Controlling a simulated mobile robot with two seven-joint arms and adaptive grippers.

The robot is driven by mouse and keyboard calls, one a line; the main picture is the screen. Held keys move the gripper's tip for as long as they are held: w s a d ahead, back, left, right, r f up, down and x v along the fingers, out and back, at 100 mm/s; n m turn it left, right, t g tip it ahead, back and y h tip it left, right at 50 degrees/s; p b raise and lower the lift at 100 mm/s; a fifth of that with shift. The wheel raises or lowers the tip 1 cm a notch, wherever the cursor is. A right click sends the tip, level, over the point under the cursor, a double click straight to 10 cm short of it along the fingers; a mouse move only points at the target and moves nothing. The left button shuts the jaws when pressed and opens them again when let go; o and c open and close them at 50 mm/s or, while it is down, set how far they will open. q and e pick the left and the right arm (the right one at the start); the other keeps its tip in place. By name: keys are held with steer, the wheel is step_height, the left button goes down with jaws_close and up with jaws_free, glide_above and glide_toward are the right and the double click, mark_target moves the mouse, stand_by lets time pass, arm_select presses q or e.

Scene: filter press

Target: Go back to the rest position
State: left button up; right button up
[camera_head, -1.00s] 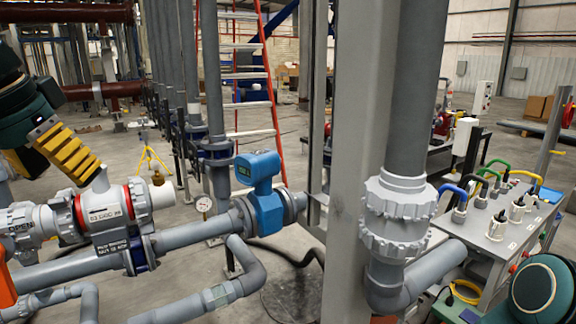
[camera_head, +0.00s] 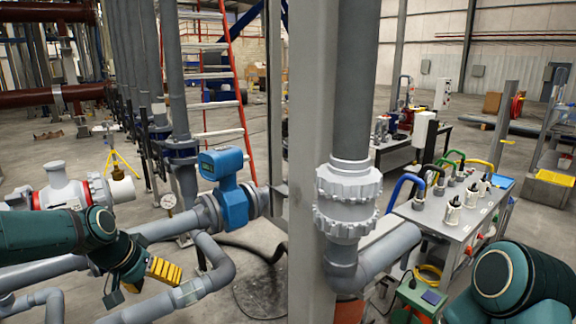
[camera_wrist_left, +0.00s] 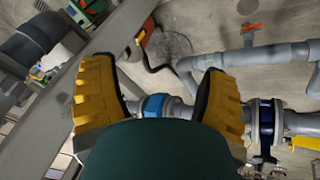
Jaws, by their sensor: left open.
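My left gripper (camera_head: 140,280) is at the lower left of the head view, its yellow ribbed finger pointing right, in front of the grey pipes. In the left wrist view its two yellow fingers (camera_wrist_left: 158,95) are spread apart with nothing between them. The blue flow meter (camera_head: 229,187) on the grey pipe stands up and to the right of the gripper, and its blue part (camera_wrist_left: 155,105) shows beyond the fingers. My right arm's green joint shows at the lower right of the head view; its gripper is out of the picture.
A grey steel column (camera_head: 313,120) and a flanged vertical pipe (camera_head: 350,195) stand in the middle. A grey bench with coloured hoses (camera_head: 460,220) is at right. A grey elbow pipe (camera_head: 215,262) runs close by the left gripper. A red and white ladder (camera_head: 207,75) stands behind.

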arm_select(q)
steer(key=s+d+f, duration=0.1)
steer(key=d+f, duration=0.3)
steer(key=f, duration=0.3)
steer(key=s+d+f+g, duration=0.1)
steer(key=s+d+f, duration=0.1)
steer(key=d+f, duration=0.35)
steer(key=s+d+f, duration=0.1)
steer(key=d+f, duration=0.2)
steer(key=f, duration=0.6)
steer(key=s+d+f, duration=0.3)
steer(key=s+f, duration=0.3)
steer(key=s+d+f+n+g+b, duration=0.1)
steer(key=s+d+f, duration=0.3)
steer(key=s+f, duration=0.2)
steer(key=shift+s+f+n+h, duration=0.15)
steer(key=shift+s+n+h, duration=0.15)
steer(key=shift+s, duration=0.1)
steer(key=c, duration=0.5)
steer(key=shift+a, duration=0.1)
